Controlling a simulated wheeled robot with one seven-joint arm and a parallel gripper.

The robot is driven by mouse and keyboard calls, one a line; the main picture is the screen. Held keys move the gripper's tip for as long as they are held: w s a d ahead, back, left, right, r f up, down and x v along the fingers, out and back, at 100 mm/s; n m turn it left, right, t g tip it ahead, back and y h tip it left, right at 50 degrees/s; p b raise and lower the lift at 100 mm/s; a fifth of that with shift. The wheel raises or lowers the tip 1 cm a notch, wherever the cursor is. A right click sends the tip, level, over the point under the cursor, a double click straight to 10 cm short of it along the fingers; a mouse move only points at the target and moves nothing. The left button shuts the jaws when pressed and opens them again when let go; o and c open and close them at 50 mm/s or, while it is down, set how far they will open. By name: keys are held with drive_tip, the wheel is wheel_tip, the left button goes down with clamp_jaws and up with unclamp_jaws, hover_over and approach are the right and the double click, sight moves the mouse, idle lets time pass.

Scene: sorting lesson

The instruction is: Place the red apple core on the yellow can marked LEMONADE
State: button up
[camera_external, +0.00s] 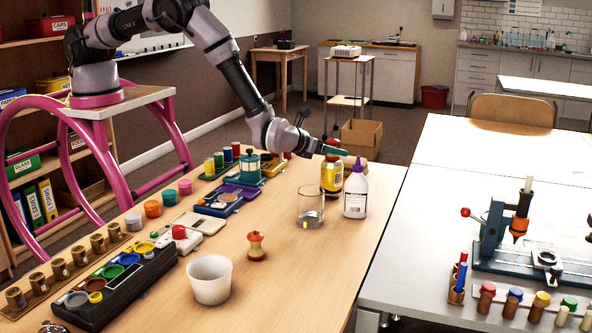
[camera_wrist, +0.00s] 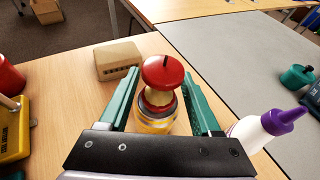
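The red apple core (camera_wrist: 160,72), with a dark stem and a pale middle, stands upright on top of the yellow can (camera_wrist: 155,127) in the wrist view. In the external view the core (camera_external: 332,150) shows small above the can (camera_external: 331,178), partly hidden by my gripper. My gripper (camera_wrist: 163,85) is open, its green fingers on either side of the core with gaps showing. The can's lettering is not readable. A second, orange-red apple core (camera_external: 256,246) stands on the wooden table near the white cup.
A white bottle with a purple cap (camera_external: 355,194) stands close to the can's right. A clear glass (camera_external: 311,208) is in front, and a tan box (camera_wrist: 118,60) lies behind. The front right of the wooden table is clear.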

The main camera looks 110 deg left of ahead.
drive_tip(key=shift+r, duration=0.15)
drive_tip(key=v, duration=1.2)
drive_tip(key=s+a+r+n+g+h, duration=0.2)
drive_tip(key=s+r+n, duration=0.5)
drive_tip(key=r, duration=0.7)
drive_tip(key=s+a+r+n+g+h, duration=0.15)
drive_tip(key=s+r+n, duration=0.35)
drive_tip(key=s+r, duration=0.7)
drive_tip(key=s+d+r+n+t+h, duration=0.1)
drive_tip(key=s+r, duration=0.3)
drive_tip(key=s, duration=0.4)
drive_tip(key=s+d+r+n+t+h, duration=0.1)
drive_tip(key=s+d+r+n+h, duration=0.2)
drive_tip(key=s, duration=0.5)
drive_tip(key=s+d+r+n+t+h, duration=0.1)
drive_tip(key=s+d+r+n+h, duration=0.1)
drive_tip(key=s+r, duration=0.5)
drive_tip(key=shift+s+d+r+n, duration=0.2)
drive_tip(key=shift+s+d+n, duration=0.2)
drive_tip(key=shift+d+n, duration=0.6)
